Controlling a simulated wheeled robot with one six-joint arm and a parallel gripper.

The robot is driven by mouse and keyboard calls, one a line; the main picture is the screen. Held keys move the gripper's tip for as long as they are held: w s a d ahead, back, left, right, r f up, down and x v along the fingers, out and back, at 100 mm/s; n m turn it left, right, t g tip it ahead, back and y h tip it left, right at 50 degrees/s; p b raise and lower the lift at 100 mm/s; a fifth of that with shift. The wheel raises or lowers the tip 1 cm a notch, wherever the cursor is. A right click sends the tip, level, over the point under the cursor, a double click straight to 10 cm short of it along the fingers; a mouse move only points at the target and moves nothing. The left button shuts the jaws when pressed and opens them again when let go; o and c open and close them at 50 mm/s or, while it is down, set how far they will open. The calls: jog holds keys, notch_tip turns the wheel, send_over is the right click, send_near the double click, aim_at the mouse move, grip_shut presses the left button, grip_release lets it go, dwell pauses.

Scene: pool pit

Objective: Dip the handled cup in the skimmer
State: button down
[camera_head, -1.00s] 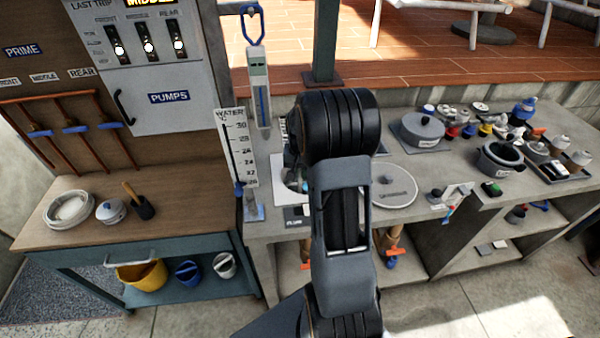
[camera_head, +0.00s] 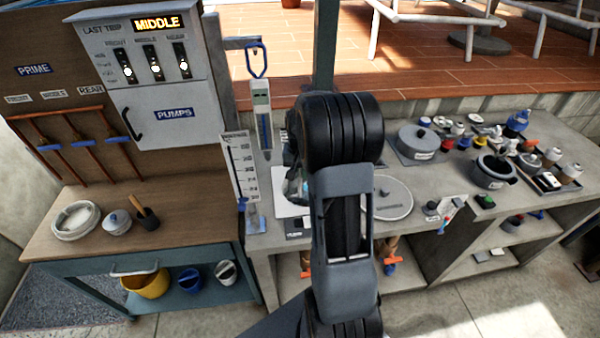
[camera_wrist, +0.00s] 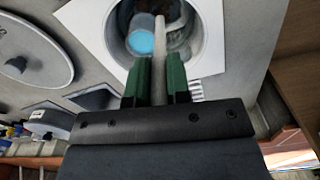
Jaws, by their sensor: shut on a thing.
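The skimmer is a round opening in a white square plate (camera_wrist: 226,58), also partly visible in the head view (camera_head: 281,202) behind my arm. My gripper (camera_wrist: 157,80) has green fingers shut on a pale upright handle (camera_wrist: 160,72) of the handled cup. The handle reaches over the skimmer opening. A pale cylinder with a light blue face (camera_wrist: 142,42) shows inside the opening beside the handle; I cannot tell if it is the cup's bowl. The cup's lower end and its depth are unclear. In the head view my arm hides most of the gripper.
A round grey lid (camera_head: 392,198) lies right of the skimmer. The water gauge (camera_head: 240,170) and a hanging blue-handled tester (camera_head: 262,115) stand close on the left. Pots (camera_head: 417,140) and small items crowd the counter's right. The wooden bench (camera_head: 60,255) has some bare room.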

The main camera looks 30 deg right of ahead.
jog(key=shift+r+p, duration=0.8)
jog(key=shift+r, duration=0.65)
jog(key=shift+s+f, duration=0.1)
